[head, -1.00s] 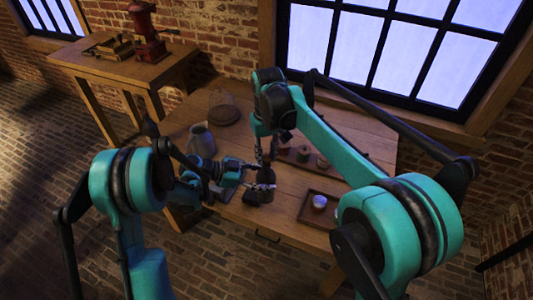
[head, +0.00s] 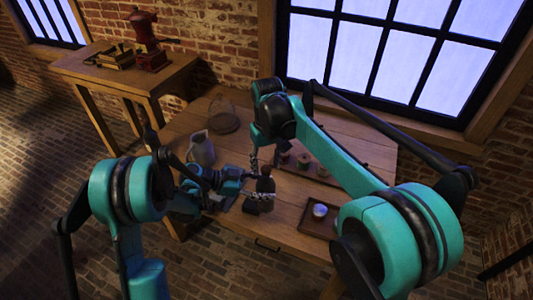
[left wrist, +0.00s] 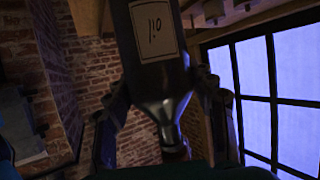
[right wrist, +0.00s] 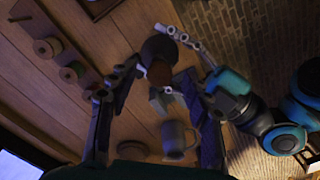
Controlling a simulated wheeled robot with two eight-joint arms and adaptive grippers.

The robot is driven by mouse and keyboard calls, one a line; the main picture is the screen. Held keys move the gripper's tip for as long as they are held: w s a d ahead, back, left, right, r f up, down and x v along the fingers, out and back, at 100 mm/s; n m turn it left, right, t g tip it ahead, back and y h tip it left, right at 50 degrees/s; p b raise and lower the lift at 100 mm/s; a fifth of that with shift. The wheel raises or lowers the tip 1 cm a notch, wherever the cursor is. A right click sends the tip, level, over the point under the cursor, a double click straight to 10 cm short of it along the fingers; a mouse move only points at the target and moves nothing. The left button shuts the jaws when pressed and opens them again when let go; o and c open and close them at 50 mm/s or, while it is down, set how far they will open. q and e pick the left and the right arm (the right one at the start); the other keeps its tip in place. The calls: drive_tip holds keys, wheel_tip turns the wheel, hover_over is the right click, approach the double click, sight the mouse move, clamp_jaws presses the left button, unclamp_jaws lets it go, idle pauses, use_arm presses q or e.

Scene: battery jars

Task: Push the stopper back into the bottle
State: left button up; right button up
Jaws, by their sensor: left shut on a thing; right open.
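A dark bottle (head: 265,185) stands on the table. In the left wrist view the bottle (left wrist: 157,50) shows a pale "oil" label and a narrowing neck. A reddish-brown stopper (left wrist: 176,150) is at the mouth; how deep it sits I cannot tell. My left gripper (head: 262,196) is shut on the bottle's body. My right gripper (head: 266,157) is open above the bottle, fingers apart. In the right wrist view the stopper (right wrist: 160,73) and the bottle's dark top (right wrist: 158,48) lie between and beyond its spread fingers, with no clear contact.
A grey jug (head: 201,150) and a glass dome (head: 223,117) stand to the left and back. A tray with several spools (head: 304,161) lies behind right. The table's front edge is close to the bottle.

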wheel_tip(320, 180, up, 11)
drive_tip(key=shift+r, duration=0.15)
idle(0.5)
drive_tip(key=shift+d, duration=0.15)
drive_tip(key=s+d+f+m+t, duration=0.2)
drive_tip(key=s+d+t, duration=0.1)
drive_tip(key=s+d, duration=0.7)
drive_tip(key=s+d+f+m+t, duration=0.3)
drive_tip(key=s+d+f, duration=0.5)
drive_tip(key=s+f, duration=0.3)
drive_tip(key=shift+d+f+t, duration=0.25)
drive_tip(key=shift+d+t, duration=0.15)
drive_tip(key=shift+t, duration=0.2)
